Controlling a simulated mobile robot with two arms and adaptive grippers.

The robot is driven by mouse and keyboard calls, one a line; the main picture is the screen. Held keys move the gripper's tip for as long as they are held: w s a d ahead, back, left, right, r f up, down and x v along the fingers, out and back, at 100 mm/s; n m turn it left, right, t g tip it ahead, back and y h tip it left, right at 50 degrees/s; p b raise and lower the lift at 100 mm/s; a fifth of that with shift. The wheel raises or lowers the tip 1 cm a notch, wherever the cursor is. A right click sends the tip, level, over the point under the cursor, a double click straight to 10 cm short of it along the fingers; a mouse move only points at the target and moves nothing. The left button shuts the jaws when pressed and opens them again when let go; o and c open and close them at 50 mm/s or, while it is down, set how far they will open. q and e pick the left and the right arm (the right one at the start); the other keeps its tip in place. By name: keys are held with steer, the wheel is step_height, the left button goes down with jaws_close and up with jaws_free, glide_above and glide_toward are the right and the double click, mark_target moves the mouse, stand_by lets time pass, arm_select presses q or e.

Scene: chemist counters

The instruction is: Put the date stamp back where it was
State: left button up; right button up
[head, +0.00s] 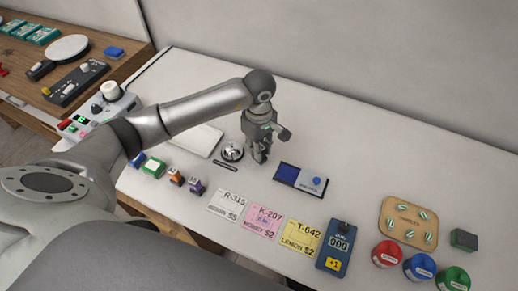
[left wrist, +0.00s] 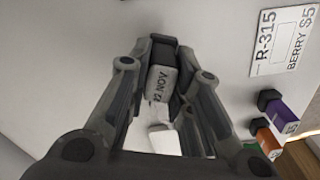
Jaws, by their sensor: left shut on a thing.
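My left gripper (head: 262,158) is shut, low over the white counter (head: 370,165), just right of the silver bell (head: 232,151). In the left wrist view, my left gripper (left wrist: 160,110) has a small grey-white date stamp (left wrist: 161,84) with a dark end between its fingers. Its side reads "NOV" and a partly hidden number. In the head view the fingers mostly hide it. I cannot tell whether it touches the counter. My right gripper is not in view.
Three price cards (head: 263,219), a blue counter device (head: 334,250), a wooden board (head: 408,210) and coloured jars (head: 419,266) lie front right. The counter's back right is clear.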

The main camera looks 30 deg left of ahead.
arm_select(q)
steer(key=shift+f+p, duration=0.4)
steer(key=shift+f, duration=0.65)
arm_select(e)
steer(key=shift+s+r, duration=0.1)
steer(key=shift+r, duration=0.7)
arm_select(q)
steer(key=shift+f, duration=0.1)
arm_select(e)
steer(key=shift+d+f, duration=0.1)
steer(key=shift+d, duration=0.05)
arm_select(q)
steer(key=shift+f+b, duration=0.15)
steer(key=shift+b, duration=0.15)
steer(key=o, duration=0.8)
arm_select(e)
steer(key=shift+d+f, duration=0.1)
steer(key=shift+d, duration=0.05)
